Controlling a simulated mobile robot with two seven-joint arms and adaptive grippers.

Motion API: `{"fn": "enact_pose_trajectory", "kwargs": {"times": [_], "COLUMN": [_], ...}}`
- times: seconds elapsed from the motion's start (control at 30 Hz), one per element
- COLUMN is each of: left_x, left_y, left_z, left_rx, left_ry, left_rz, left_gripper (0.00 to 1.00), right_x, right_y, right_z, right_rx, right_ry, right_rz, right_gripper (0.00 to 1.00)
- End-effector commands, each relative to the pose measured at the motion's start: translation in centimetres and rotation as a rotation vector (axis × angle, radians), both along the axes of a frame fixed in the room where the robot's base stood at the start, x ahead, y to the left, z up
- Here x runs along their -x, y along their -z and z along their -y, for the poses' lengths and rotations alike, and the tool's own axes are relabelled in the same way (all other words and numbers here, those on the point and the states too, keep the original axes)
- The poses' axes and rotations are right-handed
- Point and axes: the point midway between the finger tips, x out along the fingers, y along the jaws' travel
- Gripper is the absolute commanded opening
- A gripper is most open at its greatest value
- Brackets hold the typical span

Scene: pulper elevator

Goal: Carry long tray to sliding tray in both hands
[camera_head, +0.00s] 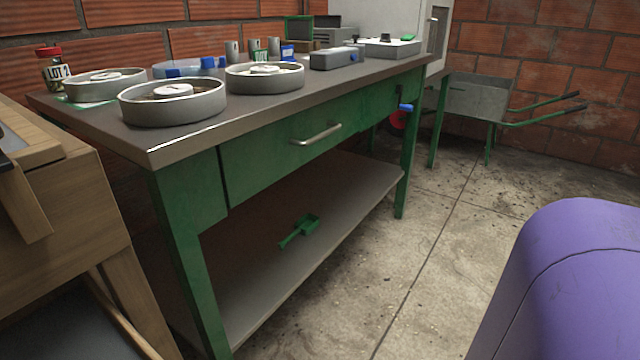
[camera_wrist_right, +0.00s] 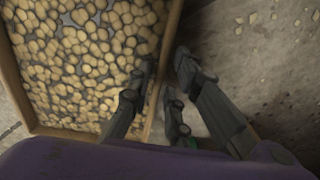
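A tray with thin wooden walls, which I take for the long tray (camera_wrist_right: 24,96), shows in the right wrist view. It is filled with pale tan beans (camera_wrist_right: 85,60), and its far end runs out of the picture. My right gripper (camera_wrist_right: 166,64) has its dark fingers on both sides of the tray's right wall: one inside over the beans, two outside. The fingertips close in on the wall from both sides; their exact contact is blurred. The tray and both grippers are outside the head view. I cannot pick out the sliding tray. My left gripper is not in view.
A green workbench (camera_head: 270,150) holds round metal pans (camera_head: 174,108) and small items. A green scoop (camera_head: 300,230) lies on its lower shelf. Wooden furniture (camera_head: 75,215) stands at left, a wheelbarrow (camera_head: 475,97) at the back. Concrete floor (camera_head: 440,240) is open right of the bench.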

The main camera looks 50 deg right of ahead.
Motion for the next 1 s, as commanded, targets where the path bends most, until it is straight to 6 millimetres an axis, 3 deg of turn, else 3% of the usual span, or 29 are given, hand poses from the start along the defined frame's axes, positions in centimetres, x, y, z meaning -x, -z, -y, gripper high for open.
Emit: {"fn": "enact_pose_trajectory", "kwargs": {"times": [0.1, 0.5, 0.83, 1.0], "left_x": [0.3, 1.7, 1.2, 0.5], "left_y": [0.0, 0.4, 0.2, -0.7], "left_z": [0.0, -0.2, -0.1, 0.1], "left_rx": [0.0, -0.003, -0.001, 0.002], "left_ry": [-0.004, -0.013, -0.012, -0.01], "left_rz": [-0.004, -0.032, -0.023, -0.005], "left_gripper": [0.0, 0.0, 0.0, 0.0], "right_x": [0.0, 0.1, 0.0, -0.1], "right_y": [0.0, 0.0, -0.3, -1.6], "right_z": [0.0, 0.0, 0.0, 0.0], "right_rx": [0.0, 0.001, 0.001, 0.0], "right_ry": [0.0, 0.0, 0.0, 0.0], "right_rz": [0.0, -0.001, 0.001, 0.001], "right_gripper": [0.0, 0.0, 0.0, 0.0]}}
